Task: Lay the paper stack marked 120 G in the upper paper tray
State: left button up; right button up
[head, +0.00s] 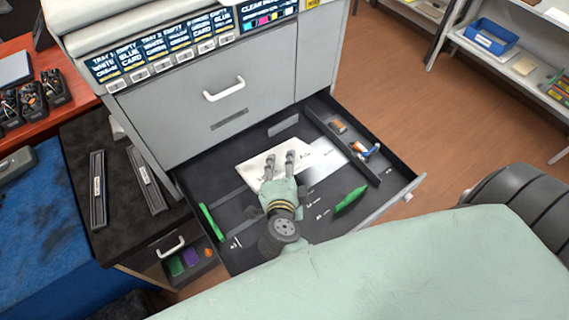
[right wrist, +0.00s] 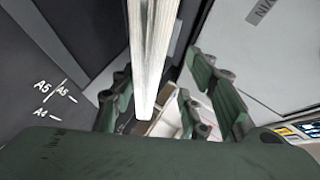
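The white paper stack (head: 250,172) shows over the open dark paper tray (head: 235,258); its printed mark is too small to read. In the right wrist view the stack (right wrist: 150,55) is edge-on, its layered sheets running between my fingers. It appears tilted against the tray floor. My right gripper (head: 280,157) reaches over the tray from the near side, with finger parts on the stack's face. In the right wrist view the gripper (right wrist: 158,95) has fingers on both sides of the stack and appears shut on it. My left gripper is not in view.
A green guide (head: 350,200) stands at the tray's right and another (head: 211,222) at its left. A side compartment (head: 340,145) holds small items. The grey printer body (head: 200,105) rises behind the tray. A low dark cabinet (head: 125,205) stands left.

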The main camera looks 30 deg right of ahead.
jog(key=shift+p+v, duration=0.85)
jog(key=shift+v, duration=1.3)
jog(key=s+r+p, duration=0.4)
jog(key=r+p, duration=0.4)
jog(key=shift+d, duration=0.3)
